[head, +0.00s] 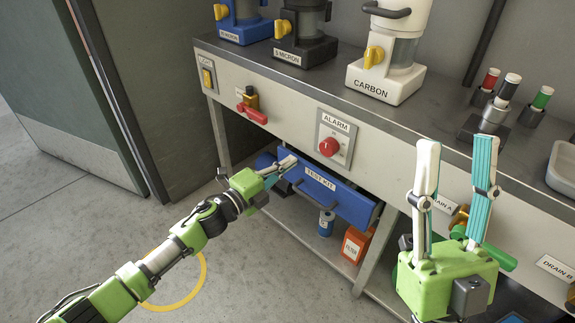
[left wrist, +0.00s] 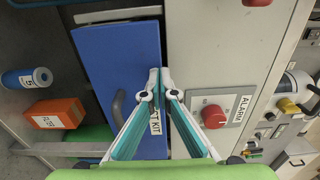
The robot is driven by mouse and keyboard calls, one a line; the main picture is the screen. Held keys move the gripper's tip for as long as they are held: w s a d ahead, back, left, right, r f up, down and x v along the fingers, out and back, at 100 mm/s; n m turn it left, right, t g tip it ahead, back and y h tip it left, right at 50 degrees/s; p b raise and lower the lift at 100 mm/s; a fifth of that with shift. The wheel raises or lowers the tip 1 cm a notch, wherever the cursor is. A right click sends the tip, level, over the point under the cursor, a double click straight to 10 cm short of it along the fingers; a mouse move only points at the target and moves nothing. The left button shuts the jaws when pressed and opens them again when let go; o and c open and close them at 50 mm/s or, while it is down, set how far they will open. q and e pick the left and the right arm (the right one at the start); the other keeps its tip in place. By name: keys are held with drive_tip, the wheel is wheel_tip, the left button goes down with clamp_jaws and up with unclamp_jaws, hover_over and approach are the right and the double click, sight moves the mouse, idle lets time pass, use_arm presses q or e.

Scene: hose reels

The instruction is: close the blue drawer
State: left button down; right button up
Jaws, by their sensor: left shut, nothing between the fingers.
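The blue drawer (head: 345,201), labelled TEST KIT, hangs under the bench's front panel. Its front seems to stand out from the bench, but I cannot tell how far. It also shows sideways in the left wrist view (left wrist: 108,72), with a dark curved handle (left wrist: 118,106). My left gripper (head: 291,162) is shut and empty, its tips at the drawer front's upper left part in the head view. In the left wrist view its tips (left wrist: 160,72) overlap the drawer's upper edge; I cannot tell if they touch. My right gripper (head: 457,150) is open and empty, upright, right of the drawer.
An orange box (head: 355,245) and a blue can (head: 326,222) stand below. A yellow hose (head: 188,296) lies on the floor.

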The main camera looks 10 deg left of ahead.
idle(0.3)
use_arm(q)
drive_tip(key=shift+x, duration=1.25)
drive_tip(key=shift+a+r, duration=0.1)
drive_tip(key=shift+r, duration=0.15)
